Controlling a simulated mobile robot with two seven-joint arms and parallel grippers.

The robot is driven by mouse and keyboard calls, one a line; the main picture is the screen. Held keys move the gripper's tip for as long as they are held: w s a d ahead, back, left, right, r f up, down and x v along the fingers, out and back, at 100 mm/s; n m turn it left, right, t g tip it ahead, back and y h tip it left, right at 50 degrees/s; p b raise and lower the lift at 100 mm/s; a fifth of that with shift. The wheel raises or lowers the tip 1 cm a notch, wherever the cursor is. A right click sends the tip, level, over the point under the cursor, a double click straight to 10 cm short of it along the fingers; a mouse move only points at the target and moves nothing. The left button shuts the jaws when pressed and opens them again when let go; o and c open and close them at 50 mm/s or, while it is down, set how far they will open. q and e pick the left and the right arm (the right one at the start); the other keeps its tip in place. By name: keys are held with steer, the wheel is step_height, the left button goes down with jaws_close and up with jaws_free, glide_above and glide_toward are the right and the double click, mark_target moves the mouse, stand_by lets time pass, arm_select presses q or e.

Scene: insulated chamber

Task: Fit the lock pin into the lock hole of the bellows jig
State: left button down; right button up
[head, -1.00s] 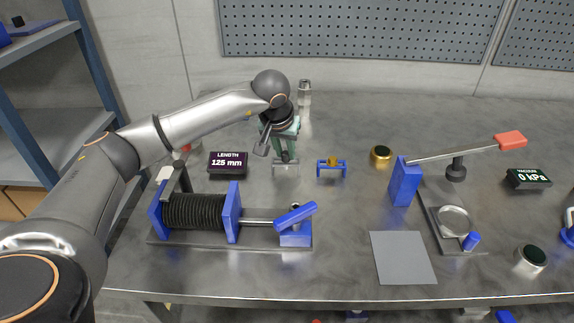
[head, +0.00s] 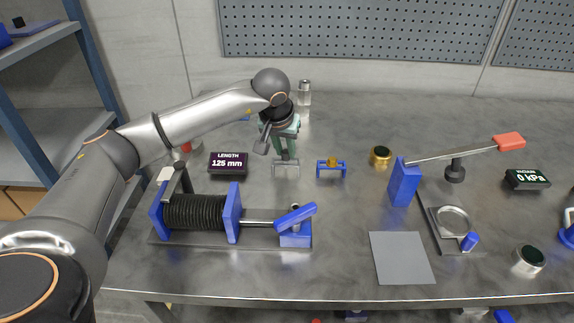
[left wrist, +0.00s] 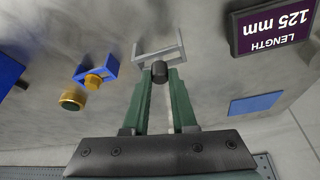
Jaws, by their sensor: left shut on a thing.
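My left gripper (head: 287,158) points down at a small grey bracket stand (head: 286,171) at the middle back of the bench. In the left wrist view its green fingers (left wrist: 160,75) are shut on a dark round knob (left wrist: 159,71), which looks like the head of the lock pin. The knob is right at the grey stand (left wrist: 160,47); whether its shank is still in the stand is hidden. The bellows jig (head: 232,212) lies front left, with black bellows between blue plates, a rod and a blue lever (head: 296,215) on a blue block. I cannot make out the lock hole. My right gripper is not in view.
A length display (head: 228,163) reading 125 mm stands behind the jig. A blue stand with a gold piece (head: 332,168) is right of the gripper, then a brass cylinder (head: 381,156). A lever press (head: 405,182) stands farther right. A grey mat (head: 402,258) lies clear at the front.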

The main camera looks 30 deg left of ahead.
mark_target(285, 153)
arm_select(q)
steer(key=shift+r+p, duration=2.2)
steer(key=shift+r, duration=0.65)
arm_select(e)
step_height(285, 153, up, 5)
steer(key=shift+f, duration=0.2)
